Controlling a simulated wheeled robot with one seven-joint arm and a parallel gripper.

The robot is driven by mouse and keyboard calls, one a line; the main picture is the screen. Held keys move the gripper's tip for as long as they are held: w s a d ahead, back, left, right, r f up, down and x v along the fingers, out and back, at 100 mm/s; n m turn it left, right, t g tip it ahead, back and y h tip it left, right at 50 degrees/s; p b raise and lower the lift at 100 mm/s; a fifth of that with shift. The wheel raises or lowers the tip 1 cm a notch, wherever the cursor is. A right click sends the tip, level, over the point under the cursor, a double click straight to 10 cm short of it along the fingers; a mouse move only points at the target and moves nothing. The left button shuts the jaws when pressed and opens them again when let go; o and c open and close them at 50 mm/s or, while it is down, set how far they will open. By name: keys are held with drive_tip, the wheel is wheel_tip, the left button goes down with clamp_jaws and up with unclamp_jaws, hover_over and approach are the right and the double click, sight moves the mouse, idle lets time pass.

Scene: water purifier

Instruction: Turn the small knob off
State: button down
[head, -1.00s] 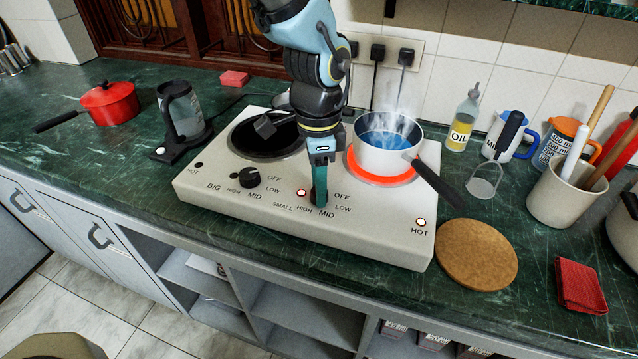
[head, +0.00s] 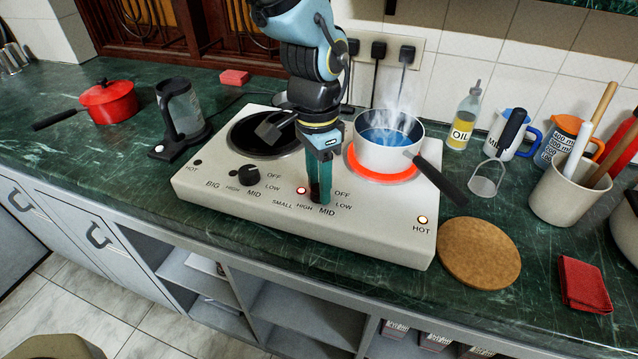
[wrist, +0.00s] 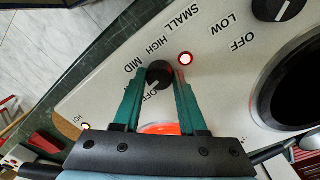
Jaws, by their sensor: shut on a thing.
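The small knob (wrist: 158,73) is dark and round, and sits between my gripper's fingertips in the wrist view. My gripper (head: 319,198) is shut on it from above; in the head view the fingers hide most of the knob. It also shows in the wrist view (wrist: 157,82). The knob's pointer is too small to read surely. The red lamp (head: 301,190) beside the SMALL label is lit. The small burner (head: 352,172) glows orange-red under a white pot (head: 385,157) of steaming blue liquid. The HOT lamp (head: 422,220) at the right is lit.
The big knob (head: 249,176) is on the stove (head: 225,197) left of my gripper. The pot's dark handle (head: 441,181) reaches out front right. A round wooden board (head: 478,253) and red cloth (head: 584,284) lie on the right counter. A red pot (head: 108,101) stands far left.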

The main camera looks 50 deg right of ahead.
sight(316, 187)
drive_tip(key=n+b, duration=0.1)
drive_tip(key=n, duration=0.4)
drive_tip(key=shift+n, duration=0.4)
idle(0.4)
drive_tip(key=shift+c, duration=2.3)
unclamp_jaws()
drive_tip(key=shift+r, duration=0.1)
wheel_tip(316, 187, up, 11)
drive_tip(key=b, duration=0.2)
drive_tip(key=shift+w+f, duration=0.2)
drive_tip(key=shift+w, duration=0.05)
